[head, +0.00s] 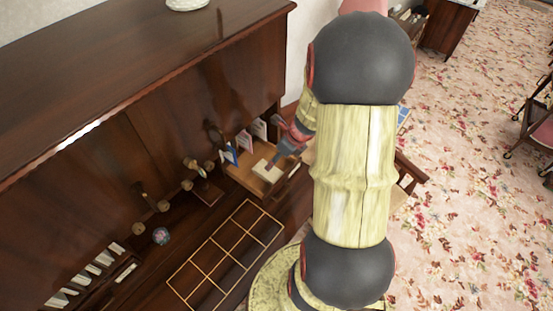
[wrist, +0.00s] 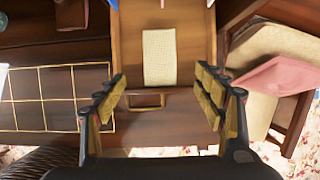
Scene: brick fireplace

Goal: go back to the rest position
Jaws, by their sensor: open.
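My gripper (wrist: 160,80) is open in the wrist view, its two padded fingers spread wide with nothing between them. Beyond the fingertips is a wooden tray (wrist: 128,50) with a slotted front and a cream, woven-looking block (wrist: 160,57) lying in it. In the head view my gripper (head: 272,164) points down at the tray (head: 243,179), close to the cream block (head: 262,172). I cannot tell from there whether it touches the block. My own arm covers the middle right of the head view and hides what lies behind it.
A dark wooden piano-like cabinet (head: 130,60) fills the left. A gold-lined grid (head: 225,255) lies on its ledge, with a small round patterned ball (head: 161,236) nearby. A chair (wrist: 270,45) stands right of the tray. Flowered carpet (head: 470,190) is open at the right.

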